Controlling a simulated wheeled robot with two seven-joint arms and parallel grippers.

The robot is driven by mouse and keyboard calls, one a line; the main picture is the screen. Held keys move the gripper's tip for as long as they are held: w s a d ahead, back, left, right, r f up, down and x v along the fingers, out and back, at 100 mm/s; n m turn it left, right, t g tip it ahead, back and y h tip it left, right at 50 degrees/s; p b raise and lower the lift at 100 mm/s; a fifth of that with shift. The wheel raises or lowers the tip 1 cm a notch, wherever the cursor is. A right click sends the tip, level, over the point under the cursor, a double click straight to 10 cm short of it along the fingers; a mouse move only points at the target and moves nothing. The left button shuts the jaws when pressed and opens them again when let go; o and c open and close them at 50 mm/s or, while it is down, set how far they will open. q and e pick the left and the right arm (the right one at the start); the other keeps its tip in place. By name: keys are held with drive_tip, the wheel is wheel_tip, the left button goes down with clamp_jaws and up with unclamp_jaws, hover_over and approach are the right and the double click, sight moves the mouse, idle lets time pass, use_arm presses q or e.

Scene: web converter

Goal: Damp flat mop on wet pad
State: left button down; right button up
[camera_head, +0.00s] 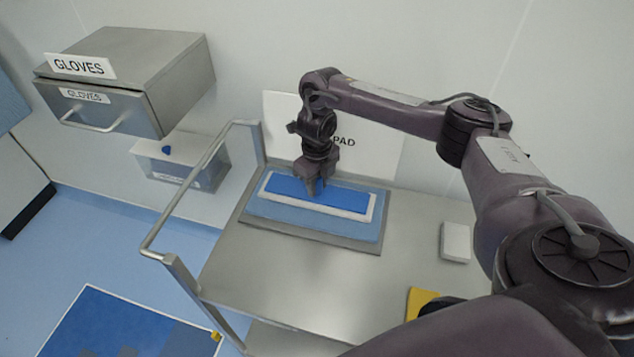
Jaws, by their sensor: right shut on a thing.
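The flat mop (340,199) is a long white-edged plate with a blue top. It lies flat on the light blue wet pad (300,217), which sits in a grey tray (362,244) on the metal cart. My right gripper (317,190) points down onto the middle of the mop and is shut on it; its fingertips are small and the exact grip is hard to see. A white sign (385,145) ending in "PAD" stands behind the tray, partly hidden by my right arm. My left gripper is not in view.
The steel cart top (290,275) has free room in front of the tray. A white block (455,241) and a yellow item (421,301) lie at its right. A cart handle (190,190) rises at left. A gloves drawer (110,110) hangs on the wall.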

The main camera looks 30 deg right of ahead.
drive_tip(key=shift+f+b, duration=0.55)
drive_tip(key=shift+f, duration=0.15)
idle(0.5)
idle(0.5)
wheel_tip(320, 180, up, 7)
drive_tip(key=p, duration=0.6)
drive_tip(key=shift+r+p, duration=0.1)
drive_tip(key=shift+p, duration=0.3)
idle(0.5)
